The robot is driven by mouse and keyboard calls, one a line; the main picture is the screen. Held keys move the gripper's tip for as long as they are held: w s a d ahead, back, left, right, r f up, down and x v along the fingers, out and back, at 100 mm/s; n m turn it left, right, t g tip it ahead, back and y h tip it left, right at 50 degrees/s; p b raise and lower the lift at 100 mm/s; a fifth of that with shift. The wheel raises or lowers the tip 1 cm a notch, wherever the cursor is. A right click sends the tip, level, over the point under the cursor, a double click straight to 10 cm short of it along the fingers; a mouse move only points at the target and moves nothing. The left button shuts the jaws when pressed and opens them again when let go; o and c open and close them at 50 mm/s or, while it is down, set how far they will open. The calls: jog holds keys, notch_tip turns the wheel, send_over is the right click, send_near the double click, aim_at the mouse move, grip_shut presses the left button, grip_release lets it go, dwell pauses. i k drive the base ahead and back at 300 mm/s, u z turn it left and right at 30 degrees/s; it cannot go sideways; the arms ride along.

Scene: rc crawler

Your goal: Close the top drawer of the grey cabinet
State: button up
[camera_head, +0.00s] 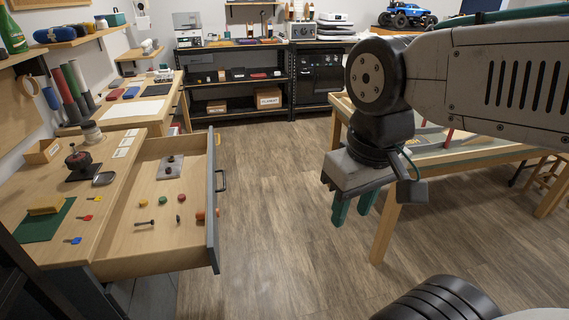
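The top drawer (125,258) of the grey cabinet (152,292) is pulled far out at the left of the head view. Its wooden inside shows, and its grey front panel (212,225) faces right. A dark bar handle (221,181) sits on that panel. Several small items lie in the drawer, among them a metal plate with a knob (171,167). My gripper (353,210) hangs in the air to the right of the drawer, well apart from the handle. Its two green fingers point down with a gap between them, and nothing shows between them.
The wooden cabinet top (110,160) carries a green mat (45,222) and small tools. A wooden workbench (392,205) stands at right, behind my arm. Black shelving (240,95) lines the back wall. The wood floor (275,225) between drawer and workbench is clear.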

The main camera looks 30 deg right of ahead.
aim_at(124, 250)
jog(key=z, duration=1)
jog(key=i, duration=1)
jog(key=u, duration=1.55)
